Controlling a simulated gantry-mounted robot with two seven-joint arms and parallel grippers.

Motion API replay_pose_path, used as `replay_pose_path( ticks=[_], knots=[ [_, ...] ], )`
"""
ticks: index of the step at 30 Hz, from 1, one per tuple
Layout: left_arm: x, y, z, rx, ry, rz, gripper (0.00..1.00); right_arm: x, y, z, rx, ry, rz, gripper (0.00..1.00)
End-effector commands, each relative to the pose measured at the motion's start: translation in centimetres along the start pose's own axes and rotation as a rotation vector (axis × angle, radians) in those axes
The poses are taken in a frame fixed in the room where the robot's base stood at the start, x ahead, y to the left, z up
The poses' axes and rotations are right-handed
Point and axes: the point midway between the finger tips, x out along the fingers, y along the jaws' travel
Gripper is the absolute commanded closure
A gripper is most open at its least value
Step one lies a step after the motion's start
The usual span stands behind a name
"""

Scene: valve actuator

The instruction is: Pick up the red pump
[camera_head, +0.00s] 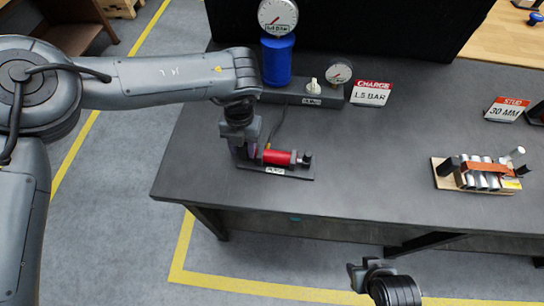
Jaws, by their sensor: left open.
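The red pump (278,157) lies on a dark base plate (290,175) near the front left of the grey table. My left gripper (246,153) is open and points down at the left end of the pump. Its fingers overlap that end in the picture, and I cannot tell whether they touch it. My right gripper (357,277) is at the bottom, below the table's front edge. Whether it is open or shut does not show.
Behind the pump stand a blue cylinder (277,62) with a gauge (277,16), a dark block with a small gauge (339,72) and a "CHARGE 1.5 BAR" sign (371,93). A wooden tray (448,182) with metal cylinders is at right. The table middle (390,140) is clear.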

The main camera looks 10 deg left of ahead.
Motion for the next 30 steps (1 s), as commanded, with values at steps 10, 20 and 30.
replay_pose_path(
  ticks=[10, 20, 30],
  knots=[
    [0.26, 0.0, 0.0, 0.0, 0.0, 0.0, 0.68, 0.0, 0.0, 0.0, 0.0, 0.0, 0.0, 0.57],
    [0.24, 0.0, 0.01, 0.0, 0.0, 0.0, 1.0, 0.0, 0.0, 0.0, 0.0, 0.0, 0.0, 0.57],
    [-0.08, -0.04, 0.03, 0.0, -0.002, -0.002, 1.0, -0.02, 0.0, -0.01, 0.0, 0.0, 0.0, 0.57]
  ],
)
